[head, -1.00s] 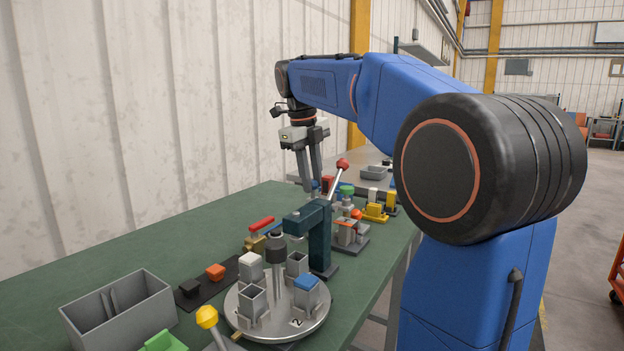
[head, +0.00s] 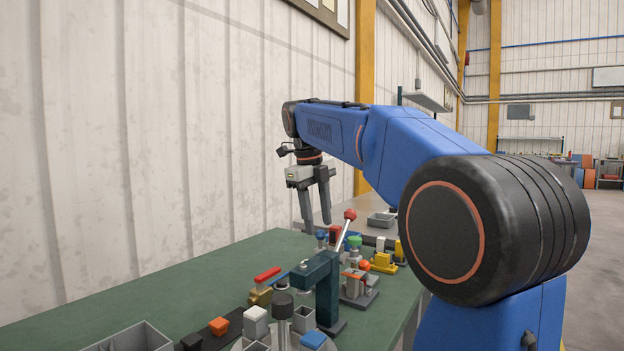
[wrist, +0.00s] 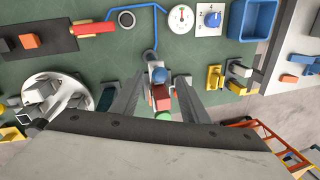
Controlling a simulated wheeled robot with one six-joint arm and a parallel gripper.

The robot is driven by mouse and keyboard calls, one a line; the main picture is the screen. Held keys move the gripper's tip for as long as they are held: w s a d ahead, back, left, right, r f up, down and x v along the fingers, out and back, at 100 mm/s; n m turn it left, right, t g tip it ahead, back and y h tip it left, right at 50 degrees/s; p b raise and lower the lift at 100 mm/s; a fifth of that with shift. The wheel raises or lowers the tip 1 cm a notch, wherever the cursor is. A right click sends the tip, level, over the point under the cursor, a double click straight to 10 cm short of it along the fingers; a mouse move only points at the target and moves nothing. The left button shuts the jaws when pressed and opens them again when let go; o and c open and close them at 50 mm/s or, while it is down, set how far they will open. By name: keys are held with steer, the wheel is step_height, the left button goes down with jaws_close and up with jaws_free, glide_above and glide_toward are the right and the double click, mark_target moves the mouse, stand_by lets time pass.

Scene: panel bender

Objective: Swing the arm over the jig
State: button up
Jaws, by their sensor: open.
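My gripper (head: 317,222) hangs from the outstretched arm, fingers down, open and empty above the far part of the green bench. In the wrist view its two fingers (wrist: 160,80) stand apart. Between and below them show a blue ball-topped part (wrist: 158,76), a red block (wrist: 161,98) and a green cap (wrist: 163,116). In the head view the green cap (head: 354,241) tops a part on a grey fixture (head: 360,298), to the right of the fingertips. I cannot tell for sure which fixture is the jig.
A dark teal press (head: 327,290) with a red-knobbed lever (head: 343,230) stands nearer than the gripper. Yellow blocks (head: 383,264) sit at the bench's right edge. A blue bin (wrist: 253,18) and round dial (wrist: 181,17) show in the wrist view.

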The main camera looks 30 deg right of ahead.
step_height(320, 180, up, 14)
steer(key=a, duration=0.2)
steer(key=shift+s+a+r, duration=0.15)
steer(key=shift+s+a, duration=0.2)
stand_by(0.3)
